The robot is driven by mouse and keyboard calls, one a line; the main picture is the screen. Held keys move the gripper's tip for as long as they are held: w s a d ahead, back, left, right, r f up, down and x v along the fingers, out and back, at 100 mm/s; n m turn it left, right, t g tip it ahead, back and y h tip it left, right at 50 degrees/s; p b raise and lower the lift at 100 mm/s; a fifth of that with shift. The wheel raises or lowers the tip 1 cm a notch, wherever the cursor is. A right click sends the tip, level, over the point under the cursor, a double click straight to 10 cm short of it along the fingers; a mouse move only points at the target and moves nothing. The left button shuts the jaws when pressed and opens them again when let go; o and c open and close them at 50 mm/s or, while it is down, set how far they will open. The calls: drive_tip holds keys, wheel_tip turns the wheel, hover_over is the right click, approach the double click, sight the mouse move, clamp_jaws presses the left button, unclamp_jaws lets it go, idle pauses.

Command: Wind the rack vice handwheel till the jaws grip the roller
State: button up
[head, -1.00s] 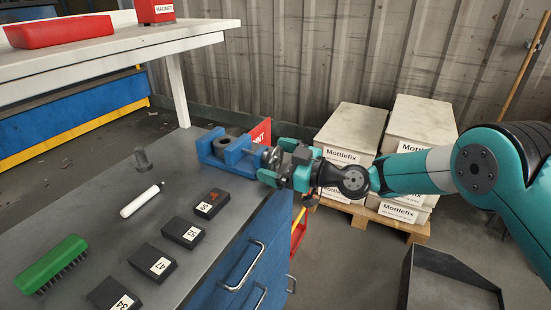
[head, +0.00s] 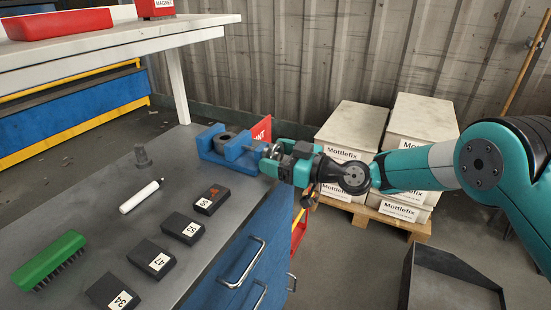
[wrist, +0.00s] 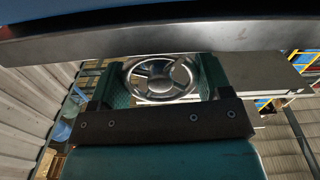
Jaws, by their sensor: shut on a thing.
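The blue rack vice (head: 238,160) sits at the bench's far right corner. A dark round roller (head: 226,138) stands in it; I cannot tell whether the jaws touch it. The metal handwheel (head: 266,153) is on the vice's right side, partly hidden by my gripper. In the wrist view the handwheel (wrist: 159,87) shows its rim, spokes and hub face-on. My gripper (head: 272,151) reaches in from the right and is shut on the handwheel. In the wrist view its green finger pads (wrist: 162,82) lie at the left and right of the rim.
A white shelf (head: 110,48) stands behind. Stacked Mottlefix boxes (head: 353,132) stand behind my arm.

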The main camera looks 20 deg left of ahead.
drive_tip(key=shift+m+b, duration=0.6)
drive_tip(key=shift+m, duration=1.6)
drive_tip(key=shift+d, duration=0.1)
drive_tip(key=o, duration=0.9)
drive_tip(key=d, duration=0.5)
drive_tip(key=s+d+b, duration=0.1)
drive_tip(key=d, duration=0.5)
drive_tip(key=d+b, duration=0.1)
drive_tip(key=d, duration=0.5)
drive_tip(key=shift+s+d, duration=0.15)
drive_tip(key=shift+s, duration=0.05)
